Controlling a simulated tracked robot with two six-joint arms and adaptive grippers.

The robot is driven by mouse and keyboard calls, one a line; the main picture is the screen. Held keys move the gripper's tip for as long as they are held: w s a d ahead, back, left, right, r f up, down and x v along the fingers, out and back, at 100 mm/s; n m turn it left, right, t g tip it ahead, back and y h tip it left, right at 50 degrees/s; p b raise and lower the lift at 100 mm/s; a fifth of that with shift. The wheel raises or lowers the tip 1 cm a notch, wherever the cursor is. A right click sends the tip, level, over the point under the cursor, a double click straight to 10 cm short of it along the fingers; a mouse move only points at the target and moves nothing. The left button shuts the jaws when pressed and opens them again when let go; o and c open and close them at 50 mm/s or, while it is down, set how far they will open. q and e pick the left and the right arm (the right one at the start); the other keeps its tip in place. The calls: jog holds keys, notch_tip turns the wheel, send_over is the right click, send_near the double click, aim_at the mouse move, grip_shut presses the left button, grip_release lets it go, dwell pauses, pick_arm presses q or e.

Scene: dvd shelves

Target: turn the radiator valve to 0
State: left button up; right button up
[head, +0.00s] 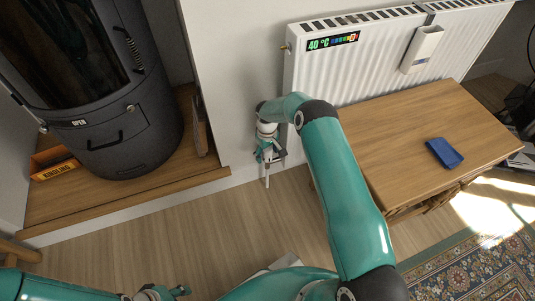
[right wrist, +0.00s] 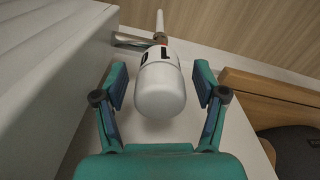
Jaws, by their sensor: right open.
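The white radiator valve (right wrist: 160,90) points its rounded end at the right wrist camera. Its collar carries dark markings, one resembling a 1, and a small red mark. My right gripper (right wrist: 161,76) is open, with one finger on each side of the valve. Gaps show between the fingers and the valve. In the head view my right gripper (head: 268,152) is low beside the radiator's left end and largely hides the valve. My left gripper (head: 170,292) is at the bottom edge of the head view, small and partly cut off; its opening is unclear.
The white radiator (head: 375,75) hangs on the wall, with a display reading 40 °C. A dark stove (head: 105,95) stands at left. Bare floor lies between.

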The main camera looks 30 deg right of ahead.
jog(key=c, duration=1.2)
jog(key=shift+o, duration=0.2)
jog(key=shift+f+m, duration=0.1)
jog(key=shift+m, duration=0.2)
jog(key=shift+m+b, duration=0.75)
jog(key=shift+m, duration=0.15)
jog(key=m+b, duration=0.1)
jog(key=m, duration=0.2)
jog(key=m+b, duration=0.1)
jog(key=m, duration=0.2)
jog(key=shift+m+b, duration=0.3)
jog(key=shift+m, duration=0.1)
jog(key=shift+m+b, duration=0.35)
jog(key=shift+m, duration=1.15)
